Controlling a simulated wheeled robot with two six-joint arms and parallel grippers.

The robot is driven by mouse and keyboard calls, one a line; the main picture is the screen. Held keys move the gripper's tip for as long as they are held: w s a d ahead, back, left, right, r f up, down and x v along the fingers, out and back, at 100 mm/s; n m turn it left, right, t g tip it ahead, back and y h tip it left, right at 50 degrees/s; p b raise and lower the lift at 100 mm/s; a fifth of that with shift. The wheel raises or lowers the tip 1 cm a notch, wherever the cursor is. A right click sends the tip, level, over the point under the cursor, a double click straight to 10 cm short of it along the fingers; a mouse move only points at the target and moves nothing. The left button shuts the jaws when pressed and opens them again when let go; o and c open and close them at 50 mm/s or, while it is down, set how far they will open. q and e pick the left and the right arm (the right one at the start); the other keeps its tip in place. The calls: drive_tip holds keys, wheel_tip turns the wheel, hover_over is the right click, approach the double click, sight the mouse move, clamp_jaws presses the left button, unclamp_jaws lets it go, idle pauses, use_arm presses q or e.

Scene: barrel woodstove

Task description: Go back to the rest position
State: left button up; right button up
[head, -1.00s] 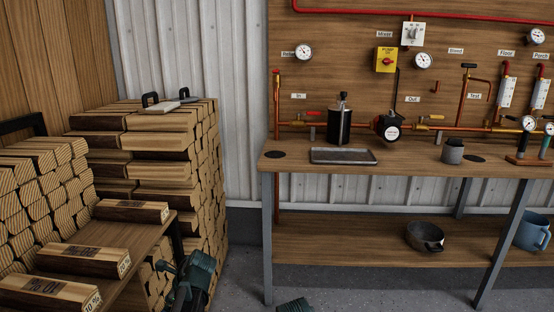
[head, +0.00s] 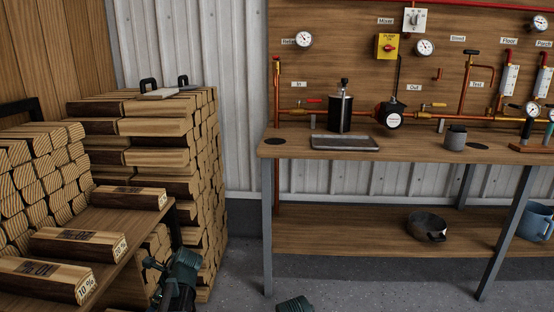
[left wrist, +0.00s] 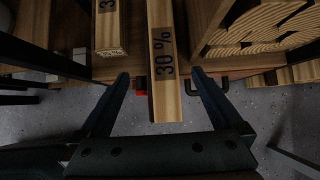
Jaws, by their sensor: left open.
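My left gripper (head: 152,264) is low in the head view, beside the right end of the log shelf. In the left wrist view its two fingers (left wrist: 161,76) are apart and open. A log marked 30% (left wrist: 163,60) shows between them in the picture, with its end pointing toward the gripper; I see no finger touching it. In the head view three labelled logs lie on the shelf: a far one (head: 130,197), a middle one (head: 78,243) and a near one marked 10% (head: 45,279). Only a dark green part of my right arm shows at the bottom edge; its gripper is out of view.
A tall wood stack (head: 210,170) stands behind the shelf (head: 125,222). A workbench (head: 300,147) on the right holds a tray (head: 345,143), a black canister (head: 340,112) and a grey cup (head: 455,139). A pot (head: 427,226) sits on its lower shelf. Bare floor (head: 240,275) lies between.

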use_arm(q)
drive_tip(key=b+x, duration=0.8)
drive_tip(key=x, duration=0.2)
drive_tip(key=shift+a+f, duration=0.15)
drive_tip(key=shift+f, duration=0.25)
drive_tip(key=shift+a, duration=0.25)
drive_tip(key=shift+d+r+p, duration=0.1)
drive_tip(key=shift+r+p, duration=0.5)
drive_tip(key=shift+p, duration=0.1)
